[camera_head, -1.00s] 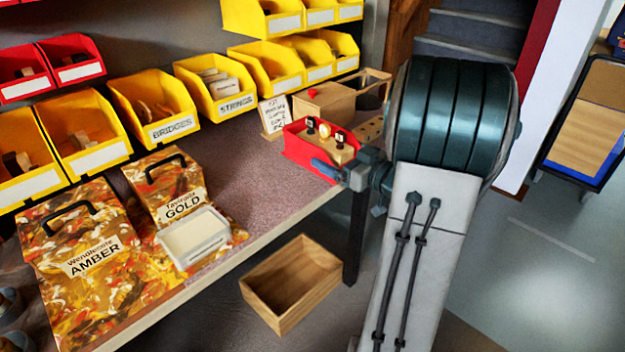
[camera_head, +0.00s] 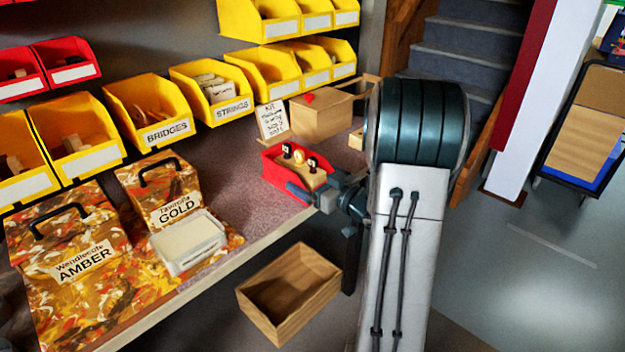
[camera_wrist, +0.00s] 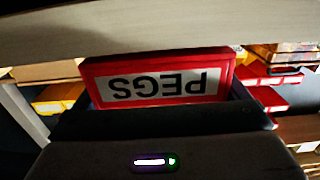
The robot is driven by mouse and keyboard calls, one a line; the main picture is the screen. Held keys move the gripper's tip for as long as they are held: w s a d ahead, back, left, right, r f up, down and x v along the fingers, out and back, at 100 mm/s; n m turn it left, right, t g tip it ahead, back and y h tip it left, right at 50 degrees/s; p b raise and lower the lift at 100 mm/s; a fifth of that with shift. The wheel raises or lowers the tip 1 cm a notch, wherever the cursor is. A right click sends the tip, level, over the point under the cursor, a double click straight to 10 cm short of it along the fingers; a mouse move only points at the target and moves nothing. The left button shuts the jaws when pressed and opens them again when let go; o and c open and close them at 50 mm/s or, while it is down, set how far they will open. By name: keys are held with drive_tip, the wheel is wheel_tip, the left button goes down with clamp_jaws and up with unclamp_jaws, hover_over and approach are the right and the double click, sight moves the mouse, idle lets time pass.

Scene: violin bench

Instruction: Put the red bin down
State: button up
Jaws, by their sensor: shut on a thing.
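The red bin (camera_head: 284,178) is at the bench's front edge near the right end, with several dark-and-light pegs in it. In the wrist view the bin (camera_wrist: 232,68) shows a white label reading PEGS, upside down. My gripper (camera_head: 312,194) is shut on the red bin at its front right side. In the wrist view my gripper (camera_wrist: 160,108) lies just below the label. Whether the bin's underside touches the bench top (camera_head: 240,172) is hard to tell.
A handwritten card (camera_head: 271,121) and a wooden box (camera_head: 322,117) stand behind the bin. A white tray (camera_head: 188,241) and the GOLD box (camera_head: 165,190) are to the left. An open wooden crate (camera_head: 290,290) is below the bench edge. Bench top left of the bin is clear.

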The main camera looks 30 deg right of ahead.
drive_tip(key=shift+f, duration=0.15)
drive_tip(key=o, duration=0.7)
drive_tip(key=shift+s+r, duration=0.1)
drive_tip(key=shift+r, duration=0.2)
drive_tip(key=p+v, duration=0.1)
drive_tip(key=v, duration=1)
drive_tip(key=shift+s+d+f, duration=0.1)
drive_tip(key=shift+s+d, duration=0.1)
drive_tip(key=shift+s, duration=0.2)
